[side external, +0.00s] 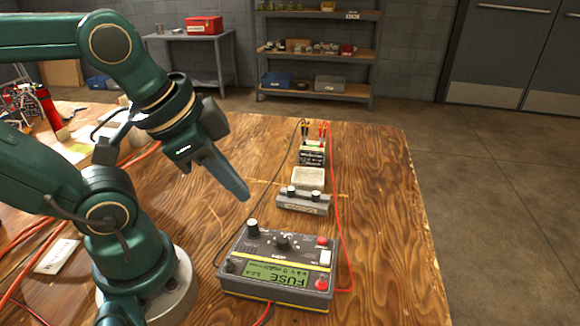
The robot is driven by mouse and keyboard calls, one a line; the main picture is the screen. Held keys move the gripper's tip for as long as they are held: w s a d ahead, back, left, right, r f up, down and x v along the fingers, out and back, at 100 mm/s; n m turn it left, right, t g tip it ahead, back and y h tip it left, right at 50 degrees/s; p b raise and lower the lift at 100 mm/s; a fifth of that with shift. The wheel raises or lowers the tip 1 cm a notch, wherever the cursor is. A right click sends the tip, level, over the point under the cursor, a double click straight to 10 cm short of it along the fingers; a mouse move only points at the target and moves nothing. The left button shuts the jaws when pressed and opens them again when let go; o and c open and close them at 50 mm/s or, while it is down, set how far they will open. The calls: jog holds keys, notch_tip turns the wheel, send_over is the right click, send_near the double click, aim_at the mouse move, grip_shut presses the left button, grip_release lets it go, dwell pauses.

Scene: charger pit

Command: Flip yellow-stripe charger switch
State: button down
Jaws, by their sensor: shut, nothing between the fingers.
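The charger (297,251) is a dark grey box with yellow striping along its edges, lying on the wooden table in the side external view. Its green display (275,272) reads "FUSE" upside down. A small white switch (325,257) is on its right side, between two red terminals or buttons; its position is too small to tell. Black knobs (283,241) sit on its top. My gripper (245,196) is shut and empty, above and behind the charger's left part, apart from it, with its fingers slanting down to the right.
A red cable (341,220) runs along the right side. Bare table lies to the right; clutter and cables lie left.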

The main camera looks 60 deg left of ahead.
notch_tip(320, 180, up, 4)
jog(key=w+m+g, duration=0.1)
jog(key=w+m, duration=0.1)
jog(key=m, duration=0.6)
jog(key=m+g, duration=0.5)
jog(key=m, duration=1.1)
send_over(325, 253)
jog(key=shift+w+a+f, duration=0.25)
jog(key=shift+w+a, duration=0.05)
jog(key=shift+w, duration=0.05)
jog(key=shift+f+h, duration=0.15)
jog(key=shift+h, duration=0.15)
jog(key=f, duration=1.3)
jog(key=shift+s+d+f, duration=0.2)
jog(key=shift+s+d, duration=0.05)
jog(key=shift+s, duration=0.05)
jog(key=shift+f, duration=0.15)
